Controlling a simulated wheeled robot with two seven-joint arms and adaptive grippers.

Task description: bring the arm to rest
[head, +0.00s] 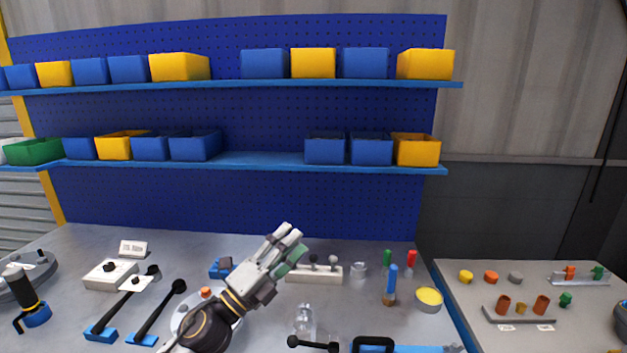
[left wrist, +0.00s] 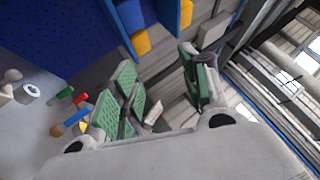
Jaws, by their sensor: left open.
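My left gripper (head: 287,244) is raised over the middle of the grey workbench (head: 75,247) in the head view, its fingers pointing up and to the right. In the left wrist view the green-padded fingers of the left gripper (left wrist: 162,92) stand wide apart with nothing between them. My left forearm covers part of a round metal piece (head: 183,322) on the bench. My right gripper does not show in either view.
Behind the bench, a blue pegboard (head: 250,205) carries shelves of blue and yellow bins. Black-knobbed levers (head: 160,310) stand left of my arm. A blue-handled tool (head: 391,285) and a yellow-topped tin (head: 429,298) stand right. A second table (head: 480,330) holds small parts.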

